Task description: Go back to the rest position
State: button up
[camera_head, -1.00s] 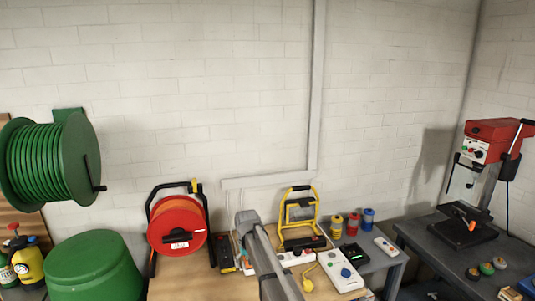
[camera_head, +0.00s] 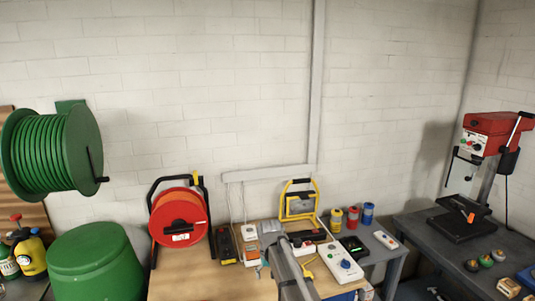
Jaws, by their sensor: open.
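My grey arm (camera_head: 286,268) rises from the bottom edge in front of the wooden bench (camera_head: 205,285), its upper end near the yellow work lamp. My gripper does not show in this view. The arm hides part of the bench top behind it.
A red cable reel (camera_head: 179,218), a yellow work lamp (camera_head: 300,203), a white control box with coloured knobs (camera_head: 340,262) and small devices crowd the bench. Several coloured spools (camera_head: 352,219) stand behind. A red drill press (camera_head: 487,150) is at right, a green hose reel (camera_head: 55,150) at left.

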jog(key=s+d+f+m+b, duration=0.1)
jog(key=s+d+f+b, duration=0.2)
jog(key=s+d, duration=0.5)
jog(key=s+d+f+m+b, duration=0.1)
jog(key=s+d+f+b, duration=0.3)
jog(key=s+d, duration=0.4)
jog(key=s, duration=0.3)
jog(key=shift+s+f, duration=0.2)
jog(key=shift+s, duration=0.2)
